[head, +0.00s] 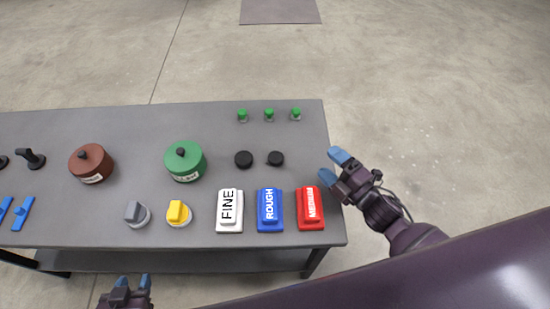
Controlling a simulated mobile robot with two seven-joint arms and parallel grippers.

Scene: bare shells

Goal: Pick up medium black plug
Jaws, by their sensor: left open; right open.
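Two small round black pieces lie on the grey table: a left one (243,159) and a right one (276,158), close in size. I cannot tell for sure which is the medium black plug. My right gripper (332,166) is open and empty at the table's right edge, to the right of both black pieces and apart from them. My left gripper (133,282) is open and empty in front of the table's front edge, at the bottom of the view, partly cut off.
On the grey table (130,120), white FINE (229,225), blue ROUGH (269,225) and red MEDIUM (311,222) blocks line the front. Several green pegs (269,114) stand behind. Green (186,163) and brown (90,165) lidded cylinders, grey (136,214) and yellow (178,213) knobs sit left.

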